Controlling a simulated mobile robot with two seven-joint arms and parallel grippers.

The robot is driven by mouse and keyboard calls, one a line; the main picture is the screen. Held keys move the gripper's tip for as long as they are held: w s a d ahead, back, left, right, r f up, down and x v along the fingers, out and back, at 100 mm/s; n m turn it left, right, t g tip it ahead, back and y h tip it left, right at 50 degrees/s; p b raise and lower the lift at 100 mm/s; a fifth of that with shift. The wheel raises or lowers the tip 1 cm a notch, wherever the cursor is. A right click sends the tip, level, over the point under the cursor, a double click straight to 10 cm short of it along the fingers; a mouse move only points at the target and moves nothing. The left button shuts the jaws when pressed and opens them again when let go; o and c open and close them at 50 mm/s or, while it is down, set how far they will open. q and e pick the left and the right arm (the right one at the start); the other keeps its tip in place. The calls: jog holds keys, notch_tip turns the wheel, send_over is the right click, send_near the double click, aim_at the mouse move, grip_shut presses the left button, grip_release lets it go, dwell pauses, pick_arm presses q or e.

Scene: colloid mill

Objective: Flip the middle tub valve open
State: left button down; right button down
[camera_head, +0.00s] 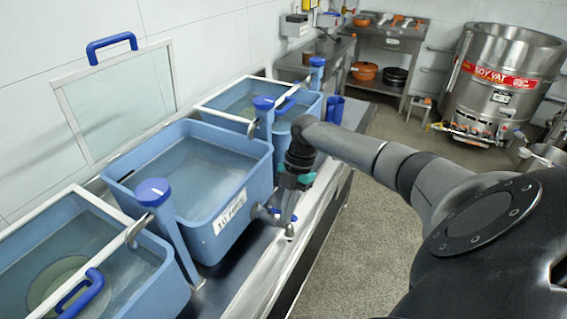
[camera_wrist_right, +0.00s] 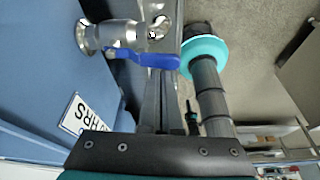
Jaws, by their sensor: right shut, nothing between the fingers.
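The middle tub (camera_head: 243,190) is a blue basin of water with a "10 HRS" label on its front wall. Its metal valve (camera_head: 262,213) sticks out low on that wall, partly hidden by my gripper. In the right wrist view the valve body (camera_wrist_right: 110,36) is at upper left. Its blue lever (camera_wrist_right: 146,58) extends to the right from the body. My right gripper (camera_head: 288,212) is shut and empty, pointing down beside the valve. In the wrist view its narrow fingers (camera_wrist_right: 160,88) end close to the lever; whether they touch it I cannot tell. My left gripper is out of view.
Similar blue tubs stand at the near left (camera_head: 95,270) and farther back (camera_head: 255,100). Blue-capped posts (camera_head: 262,120) rise between the tubs. The metal bench (camera_head: 285,250) edge runs below my gripper. A soy vat (camera_head: 505,75) stands at back right; the floor between is clear.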

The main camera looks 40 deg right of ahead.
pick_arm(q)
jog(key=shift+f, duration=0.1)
pick_arm(e)
jog(key=shift+d, duration=0.3)
jog(key=shift+r, duration=0.1)
dwell(0.3)
